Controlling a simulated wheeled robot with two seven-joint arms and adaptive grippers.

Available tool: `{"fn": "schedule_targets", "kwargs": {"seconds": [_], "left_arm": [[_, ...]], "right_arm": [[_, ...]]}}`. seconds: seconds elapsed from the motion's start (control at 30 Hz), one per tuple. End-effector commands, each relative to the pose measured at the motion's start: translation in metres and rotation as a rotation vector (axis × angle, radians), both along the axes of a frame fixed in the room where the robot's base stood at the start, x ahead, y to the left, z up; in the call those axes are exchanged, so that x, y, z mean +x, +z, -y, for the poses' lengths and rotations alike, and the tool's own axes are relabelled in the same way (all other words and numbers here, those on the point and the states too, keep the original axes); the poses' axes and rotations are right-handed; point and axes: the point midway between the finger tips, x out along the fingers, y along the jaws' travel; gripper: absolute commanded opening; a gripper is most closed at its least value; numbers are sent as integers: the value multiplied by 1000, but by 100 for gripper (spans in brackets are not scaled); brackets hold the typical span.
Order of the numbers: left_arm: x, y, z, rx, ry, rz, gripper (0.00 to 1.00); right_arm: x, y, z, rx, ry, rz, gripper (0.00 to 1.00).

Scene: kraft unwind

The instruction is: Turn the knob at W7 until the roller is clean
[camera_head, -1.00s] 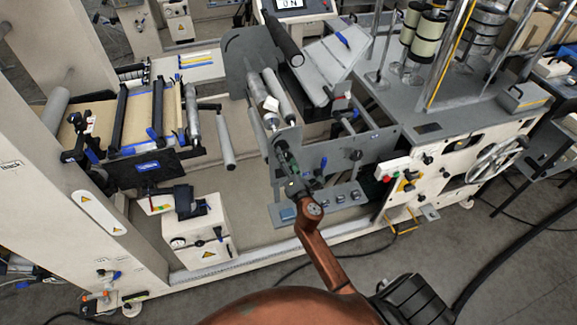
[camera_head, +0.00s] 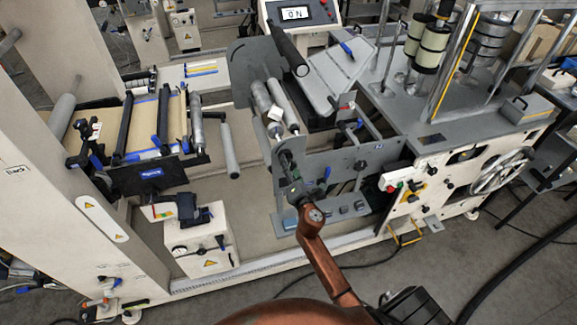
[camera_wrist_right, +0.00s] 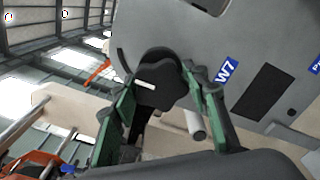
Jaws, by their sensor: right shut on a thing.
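The dark lobed knob (camera_wrist_right: 158,80) is on the grey side plate (camera_wrist_right: 190,35), beside the blue W7 label (camera_wrist_right: 226,70) in the right wrist view. My right gripper (camera_wrist_right: 158,88) has its green fingers on either side of the knob and is shut on it. In the head view my right gripper (camera_head: 288,166) is at the front of the middle grey plate, where it hides the knob. Two light rollers (camera_head: 282,97) are just behind it, with a small white piece at one. I cannot tell how clean they are. My left gripper is not in view.
A display (camera_head: 295,13) stands at the back. The unit with a handwheel (camera_head: 502,170) is on the right. A white box (camera_head: 200,240) and a brown web station (camera_head: 140,125) are on the left. Grey floor (camera_head: 470,265) is open in front.

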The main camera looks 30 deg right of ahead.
Motion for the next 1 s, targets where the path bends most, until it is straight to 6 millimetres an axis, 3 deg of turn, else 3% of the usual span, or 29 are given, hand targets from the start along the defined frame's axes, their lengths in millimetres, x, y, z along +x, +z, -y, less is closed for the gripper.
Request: {"fn": "schedule_targets", "kwargs": {"seconds": [0.23, 0.7, 1.0], "left_arm": [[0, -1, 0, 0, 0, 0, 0], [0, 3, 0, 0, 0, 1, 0], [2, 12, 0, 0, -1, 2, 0]], "right_arm": [[0, 0, 0, 44, 0, 11, 17], [0, 1, 0, 790, -1, 191, 17], [0, 2, 0, 1095, -1, 263, 17]]}}
